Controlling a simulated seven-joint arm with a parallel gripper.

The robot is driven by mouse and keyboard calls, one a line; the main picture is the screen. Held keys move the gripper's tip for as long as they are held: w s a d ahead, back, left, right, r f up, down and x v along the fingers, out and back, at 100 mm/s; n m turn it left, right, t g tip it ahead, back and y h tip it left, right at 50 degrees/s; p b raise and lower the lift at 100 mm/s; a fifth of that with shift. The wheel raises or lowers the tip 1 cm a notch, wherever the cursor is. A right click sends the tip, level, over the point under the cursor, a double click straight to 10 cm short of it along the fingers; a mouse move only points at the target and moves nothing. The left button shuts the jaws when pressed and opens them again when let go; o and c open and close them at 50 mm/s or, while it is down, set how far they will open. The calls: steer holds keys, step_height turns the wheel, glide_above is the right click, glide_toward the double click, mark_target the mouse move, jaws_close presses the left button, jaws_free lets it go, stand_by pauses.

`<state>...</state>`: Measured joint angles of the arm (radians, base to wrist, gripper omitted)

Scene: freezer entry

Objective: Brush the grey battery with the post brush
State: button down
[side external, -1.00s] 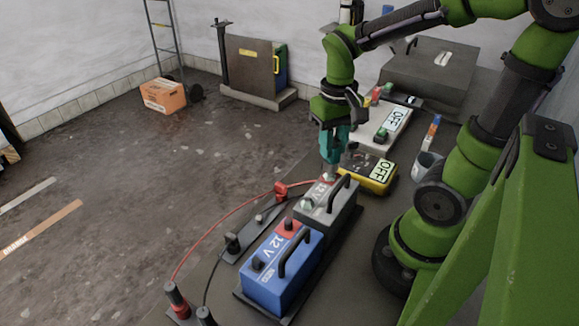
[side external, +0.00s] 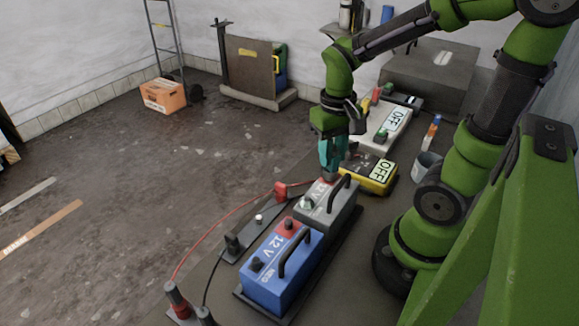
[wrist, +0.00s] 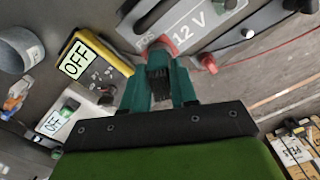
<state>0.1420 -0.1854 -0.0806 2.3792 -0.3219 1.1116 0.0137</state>
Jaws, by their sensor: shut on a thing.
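The grey battery (side external: 327,208), with a black handle and "12 V" on it, stands behind the blue battery. It also shows at the top of the wrist view (wrist: 190,28). My gripper (side external: 330,175) points down over its far end. The gripper is shut on the post brush (wrist: 159,82), whose dark end shows between the teal fingers. The brush is at the red-based far post (wrist: 161,44); the post's top is hidden, so I cannot tell how far the brush sits over it. The near post (side external: 307,202) has a greenish top.
The blue 12 V battery (side external: 277,277) stands in front, with red and black cables to its left. A yellow box marked OFF (side external: 365,178) and a white one (side external: 383,128) stand behind. A grey cup (side external: 428,166) is at the right. Floor to the left is mostly clear.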

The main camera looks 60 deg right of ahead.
steer(key=c, duration=0.8)
jaws_free()
step_height(320, 180, up, 17)
steer(key=shift+f, duration=0.1)
steer(key=a+f+n+t+y, duration=0.2)
steer(key=a+f+t, duration=0.4)
steer(key=a+t, duration=0.1)
steer(key=shift+w+a, duration=0.2)
steer(key=shift+a, duration=0.7)
